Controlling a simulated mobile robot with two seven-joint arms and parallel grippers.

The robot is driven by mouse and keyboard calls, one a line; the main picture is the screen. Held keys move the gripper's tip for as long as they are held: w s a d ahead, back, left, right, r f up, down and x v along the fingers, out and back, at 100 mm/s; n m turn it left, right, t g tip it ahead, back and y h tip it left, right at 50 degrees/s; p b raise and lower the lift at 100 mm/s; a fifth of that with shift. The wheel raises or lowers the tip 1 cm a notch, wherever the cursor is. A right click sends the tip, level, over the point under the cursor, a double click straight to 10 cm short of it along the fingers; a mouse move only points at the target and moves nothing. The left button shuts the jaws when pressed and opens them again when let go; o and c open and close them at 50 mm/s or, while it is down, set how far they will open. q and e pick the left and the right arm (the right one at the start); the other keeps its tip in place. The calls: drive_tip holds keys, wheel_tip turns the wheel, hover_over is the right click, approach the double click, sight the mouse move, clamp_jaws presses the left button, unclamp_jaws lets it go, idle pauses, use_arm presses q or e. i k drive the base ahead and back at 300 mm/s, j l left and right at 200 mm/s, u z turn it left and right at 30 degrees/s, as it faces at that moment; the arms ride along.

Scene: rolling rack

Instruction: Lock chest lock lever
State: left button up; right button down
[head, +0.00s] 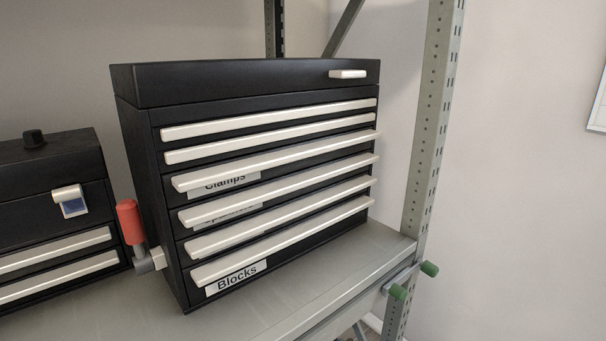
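A black drawer chest (150,180) stands on the rack shelf in the middle of the head view. A lever with a red grip (129,222) is at the chest's lower left side, on a grey pivot (144,264) with a pale block beside it. The red grip points up, tilted slightly to the left. The chest's lid is down and its drawers look closed, with long pale handles across the front. Neither of my grippers is in view.
A second black box (50,152) with a white and blue latch (71,201) stands close to the left of the lever. The shelf (245,317) is bare in front. A perforated rack post (437,120) and green-tipped bars (397,292) are at the right.

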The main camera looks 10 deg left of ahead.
sight(128, 212)
drive_tip(key=j+u, duration=0.1)
drive_tip(key=u, duration=0.25)
drive_tip(key=j+u, duration=0.1)
drive_tip(key=u, duration=0.2)
drive_tip(key=j+u, duration=0.1)
drive_tip(key=u, duration=0.25)
drive_tip(key=i, duration=0.05)
